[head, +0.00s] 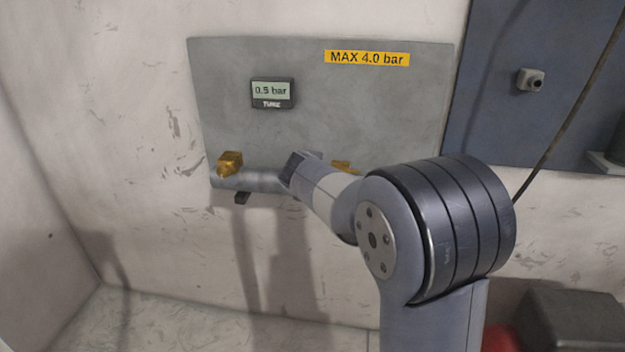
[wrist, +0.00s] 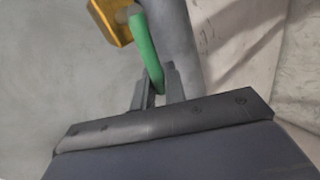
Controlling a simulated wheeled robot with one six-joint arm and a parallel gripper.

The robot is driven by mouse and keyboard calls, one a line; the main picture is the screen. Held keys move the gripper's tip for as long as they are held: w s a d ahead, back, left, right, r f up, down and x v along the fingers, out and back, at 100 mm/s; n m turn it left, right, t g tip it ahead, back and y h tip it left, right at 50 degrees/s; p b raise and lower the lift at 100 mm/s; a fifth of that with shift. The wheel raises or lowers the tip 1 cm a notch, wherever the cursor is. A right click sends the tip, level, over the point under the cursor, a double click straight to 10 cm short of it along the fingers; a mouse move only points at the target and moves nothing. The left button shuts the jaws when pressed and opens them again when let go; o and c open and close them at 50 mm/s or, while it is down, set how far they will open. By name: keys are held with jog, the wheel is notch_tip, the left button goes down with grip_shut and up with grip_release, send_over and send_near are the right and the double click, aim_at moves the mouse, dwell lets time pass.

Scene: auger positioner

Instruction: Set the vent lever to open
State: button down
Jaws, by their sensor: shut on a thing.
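A green lever (wrist: 146,50) shows in the wrist view, running from a yellow-brass valve body (wrist: 109,18) down between my fingers. My gripper (wrist: 158,82) is shut on the lever near its free end. In the head view the green lever and my fingertips are hidden behind my own arm. Part of a brass fitting (head: 345,167) shows just above the arm there. I see no label that names the lever.
A grey panel (head: 320,105) holds a display (head: 271,93) reading 0.5 bar and a yellow "MAX 4.0 bar" label (head: 367,58). A blue panel (head: 490,110) stands at right.

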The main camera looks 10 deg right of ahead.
jog(key=shift+f+n+h, duration=0.3)
jog(key=shift+f, duration=0.15)
dwell(0.3)
jog(key=c, duration=1.5)
grip_release()
jog(key=shift+c, duration=0.2)
jog(key=v, duration=1.1)
jog(key=shift+p, duration=0.45)
jog(key=shift+w, duration=0.15)
